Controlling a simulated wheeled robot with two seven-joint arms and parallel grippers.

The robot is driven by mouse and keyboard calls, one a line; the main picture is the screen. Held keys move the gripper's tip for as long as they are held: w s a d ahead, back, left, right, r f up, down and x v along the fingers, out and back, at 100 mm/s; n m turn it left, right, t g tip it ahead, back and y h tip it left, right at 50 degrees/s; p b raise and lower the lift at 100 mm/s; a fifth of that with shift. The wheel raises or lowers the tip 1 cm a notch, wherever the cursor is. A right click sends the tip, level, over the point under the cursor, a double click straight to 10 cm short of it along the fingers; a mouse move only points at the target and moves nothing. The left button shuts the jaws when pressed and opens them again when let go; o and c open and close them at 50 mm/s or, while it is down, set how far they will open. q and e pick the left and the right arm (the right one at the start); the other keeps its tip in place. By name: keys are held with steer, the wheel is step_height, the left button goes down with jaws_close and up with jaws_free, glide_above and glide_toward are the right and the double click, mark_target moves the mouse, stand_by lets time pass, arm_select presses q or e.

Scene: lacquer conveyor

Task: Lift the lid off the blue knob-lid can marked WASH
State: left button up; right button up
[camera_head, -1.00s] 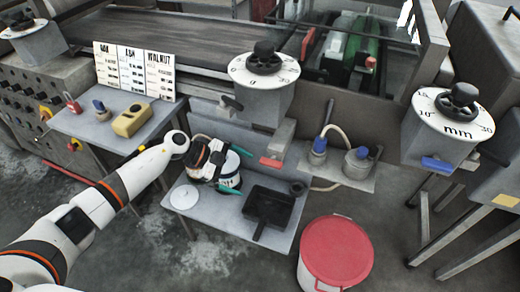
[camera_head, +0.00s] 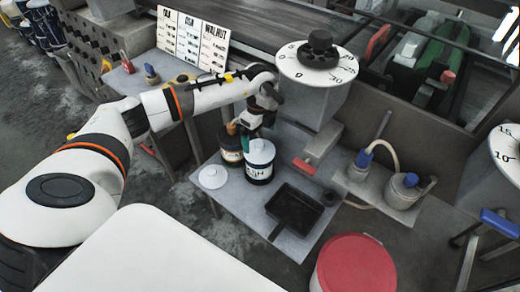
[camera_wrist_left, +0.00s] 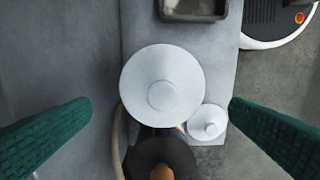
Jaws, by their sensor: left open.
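The WASH can (camera_head: 258,172) stands upright on the low grey shelf, dark blue with a white label. Its white lid with a round knob (camera_head: 260,147) sits on top. In the left wrist view the lid (camera_wrist_left: 145,82) is a large pale disc with the knob at its middle. My left gripper (camera_head: 258,129) points down over the can's far side. In the wrist view its green fingers (camera_wrist_left: 160,106) are wide open, one on each side of the lid, with nothing between them in contact. My right gripper is out of view.
A dark can with a brown knob (camera_wrist_left: 162,158) stands close beside the WASH can. A loose white disc (camera_head: 213,177) lies on the shelf (camera_head: 235,202), a black tray (camera_head: 293,208) to the right. A red-topped bucket (camera_head: 355,265) stands on the floor nearby.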

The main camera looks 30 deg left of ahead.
mark_target(259, 144)
arm_select(q)
steer(key=f, duration=0.4)
steer(key=shift+s+d, duration=0.2)
steer(key=shift+f, duration=0.4)
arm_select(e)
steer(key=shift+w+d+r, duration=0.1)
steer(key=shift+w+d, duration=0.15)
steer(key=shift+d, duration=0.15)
arm_select(q)
steer(key=c, duration=0.7)
steer(key=shift+a+r, duration=0.1)
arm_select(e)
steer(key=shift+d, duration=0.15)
